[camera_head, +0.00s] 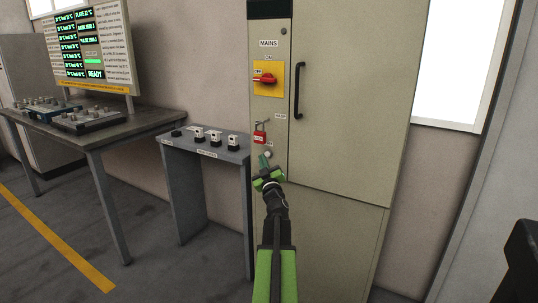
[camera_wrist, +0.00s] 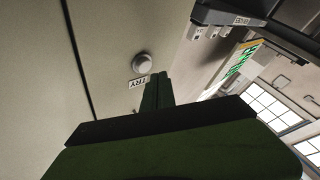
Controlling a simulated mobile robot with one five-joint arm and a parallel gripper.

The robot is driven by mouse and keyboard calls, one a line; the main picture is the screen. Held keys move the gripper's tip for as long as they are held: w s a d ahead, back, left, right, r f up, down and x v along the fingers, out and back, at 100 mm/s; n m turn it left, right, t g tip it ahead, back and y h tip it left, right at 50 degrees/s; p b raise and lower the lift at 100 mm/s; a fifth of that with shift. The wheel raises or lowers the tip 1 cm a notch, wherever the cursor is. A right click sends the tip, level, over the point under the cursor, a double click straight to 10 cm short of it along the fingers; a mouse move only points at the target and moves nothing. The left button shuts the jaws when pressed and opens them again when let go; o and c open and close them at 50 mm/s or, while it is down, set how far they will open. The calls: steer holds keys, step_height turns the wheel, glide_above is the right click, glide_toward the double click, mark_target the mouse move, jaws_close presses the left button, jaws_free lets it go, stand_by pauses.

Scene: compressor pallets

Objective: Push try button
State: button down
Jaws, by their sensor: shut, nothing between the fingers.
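The try button is a round, pale knob (camera_wrist: 142,62) on the beige cabinet face, with a TRY label (camera_wrist: 138,82) beside it in the wrist view. In the head view the button (camera_head: 267,154) shows small on the cabinet (camera_head: 345,110), below a red padlock (camera_head: 260,137). My green gripper (camera_head: 264,160) is shut and empty, its tip just below the button in the head view. In the wrist view my gripper (camera_wrist: 157,78) also points toward the cabinet face close beside the button. I cannot tell whether the tip touches the cabinet.
Above the padlock is a red MAINS switch (camera_head: 265,79) on a yellow plate, with a black door handle (camera_head: 298,90) to its right. A small grey table (camera_head: 205,147) with several little devices stands left of the cabinet. A workbench (camera_head: 120,125) and display board (camera_head: 92,50) stand further left.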

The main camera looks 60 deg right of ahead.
steer(key=shift+d, duration=0.4)
steer(key=shift+d, duration=0.55)
stand_by(0.5)
steer(key=shift+a, duration=1)
steer(key=a, duration=0.6)
stand_by(0.6)
